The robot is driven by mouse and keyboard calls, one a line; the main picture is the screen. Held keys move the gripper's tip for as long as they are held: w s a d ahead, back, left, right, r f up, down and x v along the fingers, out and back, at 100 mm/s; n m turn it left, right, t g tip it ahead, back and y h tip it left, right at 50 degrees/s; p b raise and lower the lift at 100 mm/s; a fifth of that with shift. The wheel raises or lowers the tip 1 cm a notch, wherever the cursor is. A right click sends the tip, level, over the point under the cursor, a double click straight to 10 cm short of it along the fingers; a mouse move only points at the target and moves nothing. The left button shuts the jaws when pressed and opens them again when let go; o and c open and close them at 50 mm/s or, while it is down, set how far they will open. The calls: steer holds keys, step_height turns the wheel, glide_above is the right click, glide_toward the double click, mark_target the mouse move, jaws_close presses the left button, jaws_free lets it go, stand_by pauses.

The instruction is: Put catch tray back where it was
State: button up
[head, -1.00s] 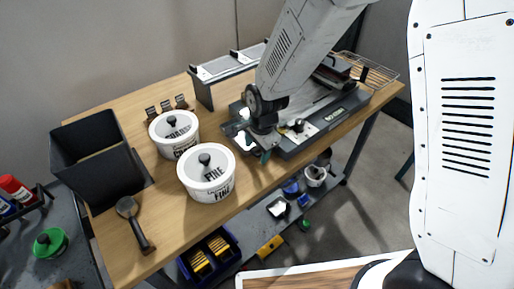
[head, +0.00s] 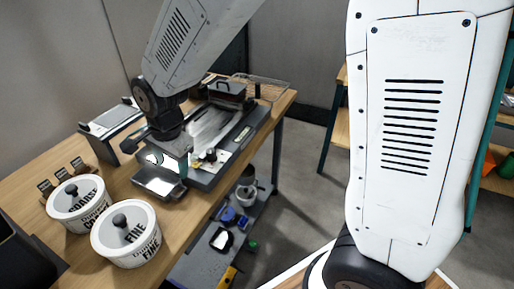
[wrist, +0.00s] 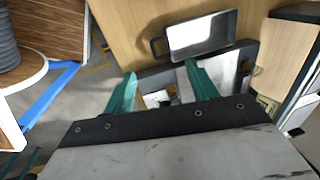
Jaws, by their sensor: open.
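The catch tray (head: 158,184), a shallow shiny metal tray, lies flat on the wooden bench by the near-left end of the grey machine (head: 232,150) in the head view. In the wrist view the tray (wrist: 203,36) shows a dark handle on its left and lies close beside the machine's dark edge; I cannot tell whether they touch. My gripper (head: 168,164) is over that end of the machine, beside the tray. In the wrist view my gripper (wrist: 160,85) has its teal fingers spread with nothing between them, and the tray is beyond the fingertips.
Two white lidded tubs, COARSE (head: 77,204) and FINE (head: 127,236), stand left of the tray. A grey-topped stand (head: 111,120) is behind. A wire rack (head: 262,84) sits at the far bench end. A lower shelf (head: 205,258) holds small items. Open floor lies right of the bench.

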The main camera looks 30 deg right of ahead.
steer(key=s+d+r+n, duration=0.5)
steer(key=s+d+r, duration=0.2)
steer(key=s+d, duration=0.3)
steer(key=s+d+r+n+h, duration=0.1)
steer(key=s+d+r+n, duration=0.5)
steer(key=s+d, duration=0.4)
steer(key=s, duration=0.4)
steer(key=shift+r, duration=0.4)
steer(key=shift+d, duration=0.1)
